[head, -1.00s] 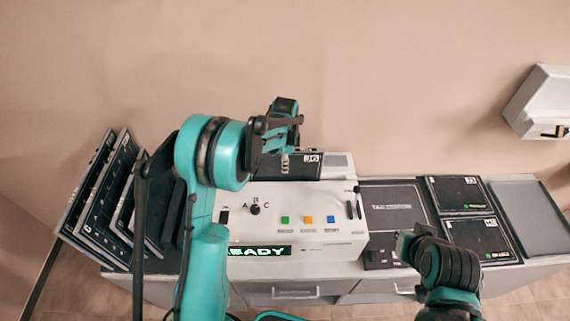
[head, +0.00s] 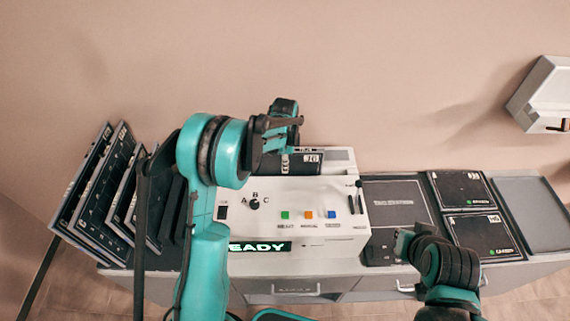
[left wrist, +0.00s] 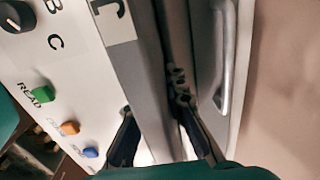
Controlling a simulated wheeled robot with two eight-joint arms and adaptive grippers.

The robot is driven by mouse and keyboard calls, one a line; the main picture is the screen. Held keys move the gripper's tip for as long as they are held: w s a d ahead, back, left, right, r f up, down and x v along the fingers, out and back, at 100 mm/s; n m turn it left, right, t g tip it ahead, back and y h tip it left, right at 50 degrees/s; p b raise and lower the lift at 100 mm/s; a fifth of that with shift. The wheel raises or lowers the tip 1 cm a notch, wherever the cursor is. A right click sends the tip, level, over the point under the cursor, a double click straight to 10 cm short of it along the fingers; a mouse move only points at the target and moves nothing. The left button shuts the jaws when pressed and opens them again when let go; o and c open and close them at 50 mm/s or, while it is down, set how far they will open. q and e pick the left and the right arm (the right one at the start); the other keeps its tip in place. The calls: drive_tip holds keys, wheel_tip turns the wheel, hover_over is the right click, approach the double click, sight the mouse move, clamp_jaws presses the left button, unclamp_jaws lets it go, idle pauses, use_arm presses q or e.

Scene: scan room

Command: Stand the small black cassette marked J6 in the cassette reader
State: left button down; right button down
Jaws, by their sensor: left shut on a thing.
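The small black cassette (head: 275,165), its white label reading roughly J6, is upright over the back of the white cassette reader (head: 290,190). My left gripper (head: 287,138) is shut on its upper part. In the left wrist view the cassette (left wrist: 143,75) is a grey-black slab with a partly cropped white label, between the two fingers of the left gripper (left wrist: 160,140). Whether its lower edge is inside the slot is hidden by the reader's front. My right gripper (head: 405,242) is at the lower right, over the counter's front; its fingers are unclear.
Several large black panels (head: 95,185) lean in a row at the left. Black flat cassettes (head: 462,190) and a grey tray (head: 530,205) lie on the right of the counter. A white wall box (head: 543,95) hangs at the far right. The reader has a lit READY display (head: 258,246).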

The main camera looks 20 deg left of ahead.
use_arm(q)
drive_tip(key=shift+f+b, duration=0.45)
drive_tip(key=shift+f, duration=0.2)
drive_tip(key=c, duration=1.5)
unclamp_jaws()
wheel_tip(320, 180, up, 12)
drive_tip(key=shift+r, duration=0.1)
wheel_tip(320, 180, up, 6)
drive_tip(key=p, duration=0.4)
